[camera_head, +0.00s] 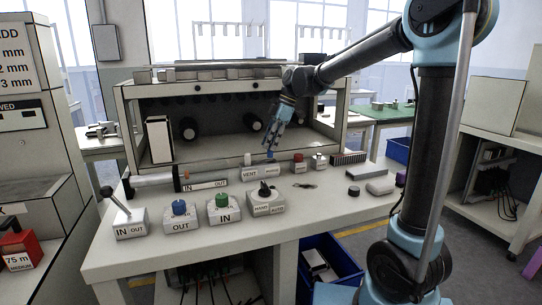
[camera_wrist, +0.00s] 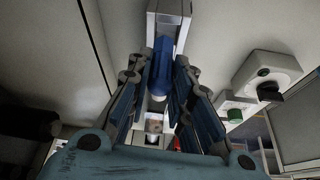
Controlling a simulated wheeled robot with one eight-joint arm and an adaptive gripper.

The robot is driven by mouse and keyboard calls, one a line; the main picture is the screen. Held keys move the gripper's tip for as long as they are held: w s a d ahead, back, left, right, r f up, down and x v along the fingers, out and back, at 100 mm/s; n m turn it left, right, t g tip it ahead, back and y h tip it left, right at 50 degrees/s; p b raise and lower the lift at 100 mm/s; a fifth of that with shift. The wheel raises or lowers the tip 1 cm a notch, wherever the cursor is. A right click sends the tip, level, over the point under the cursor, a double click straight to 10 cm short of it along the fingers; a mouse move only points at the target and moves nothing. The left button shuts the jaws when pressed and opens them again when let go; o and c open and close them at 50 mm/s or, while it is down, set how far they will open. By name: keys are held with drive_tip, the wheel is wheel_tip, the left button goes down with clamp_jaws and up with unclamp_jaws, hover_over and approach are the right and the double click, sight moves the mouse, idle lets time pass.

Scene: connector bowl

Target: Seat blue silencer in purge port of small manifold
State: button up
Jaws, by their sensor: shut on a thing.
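The small manifold (camera_head: 261,173) is a pale block on the bench, with VENT on its left and a smaller label on its right. A white plug-like piece (camera_head: 248,159) stands over the VENT side. The blue silencer (camera_head: 270,155) is upright above the right side of the manifold. My gripper (camera_head: 273,146) points down from above and is shut on the silencer.
A long IN/OUT block (camera_head: 205,185) is left of the manifold. Labelled boxes with blue (camera_head: 180,208) and green (camera_head: 222,201) knobs and a black-switch box (camera_head: 265,198) stand in front. Red-topped (camera_head: 298,163) and white (camera_head: 318,162) fittings stand close right. A shelf (camera_head: 225,85) rises behind.

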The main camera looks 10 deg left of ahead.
sight(271, 157)
drive_tip(key=shift+f, duration=2.2)
drive_tip(key=shift+f, duration=0.1)
drive_tip(key=o, duration=0.9)
drive_tip(key=shift+c, duration=0.2)
drive_tip(key=v, duration=1.2)
